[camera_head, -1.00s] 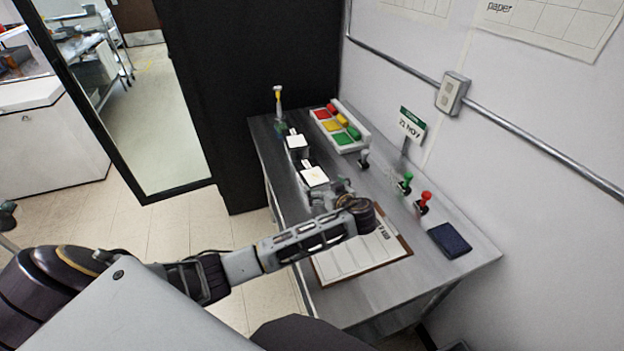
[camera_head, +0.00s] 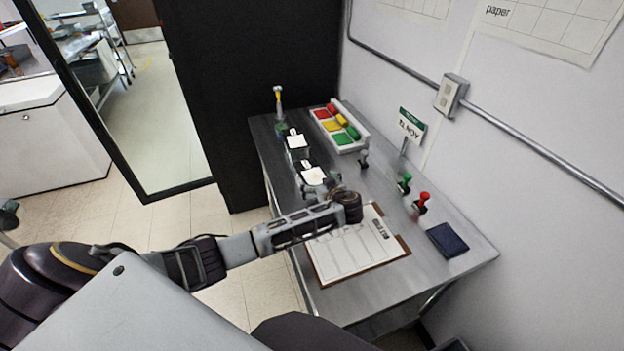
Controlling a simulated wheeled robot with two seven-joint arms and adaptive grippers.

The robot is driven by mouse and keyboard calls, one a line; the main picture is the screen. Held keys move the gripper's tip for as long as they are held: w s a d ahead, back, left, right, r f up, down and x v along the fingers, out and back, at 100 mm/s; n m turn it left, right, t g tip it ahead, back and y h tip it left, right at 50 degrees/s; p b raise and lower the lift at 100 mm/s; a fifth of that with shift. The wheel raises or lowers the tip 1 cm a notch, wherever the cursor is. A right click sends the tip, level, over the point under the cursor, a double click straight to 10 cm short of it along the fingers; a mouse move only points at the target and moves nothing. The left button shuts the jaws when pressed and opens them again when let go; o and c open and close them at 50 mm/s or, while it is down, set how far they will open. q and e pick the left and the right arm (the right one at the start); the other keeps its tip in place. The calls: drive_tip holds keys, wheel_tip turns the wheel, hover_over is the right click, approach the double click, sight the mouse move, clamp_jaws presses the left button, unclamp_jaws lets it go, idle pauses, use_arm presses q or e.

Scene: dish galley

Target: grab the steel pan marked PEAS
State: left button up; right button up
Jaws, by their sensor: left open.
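I cannot make out a steel pan marked PEAS; no such lettering is readable. Two small dark items with white tops stand on the grey table: a rear one (camera_head: 297,141) and a front one (camera_head: 313,175). My left arm comes in low from the left, across the table's near-left edge. My left gripper (camera_head: 322,186) is open at the near side of the front white-topped item and partly covers it. I cannot tell whether they touch. My right gripper is not in view.
The grey table (camera_head: 466,262) also holds a clipboard (camera_head: 345,255), a dark blue pad (camera_head: 448,240), red and green stamps (camera_head: 421,203), a date sign (camera_head: 411,125) and a tray of coloured blocks (camera_head: 358,146). A black panel (camera_head: 250,80) stands behind, a wall at right.

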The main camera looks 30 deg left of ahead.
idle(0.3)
use_arm(q)
drive_tip(key=c, duration=1.4)
drive_tip(key=shift+o, duration=0.2)
drive_tip(key=shift+r, duration=0.15)
drive_tip(key=shift+r+b, duration=0.7)
drive_tip(key=shift+r, duration=4.25)
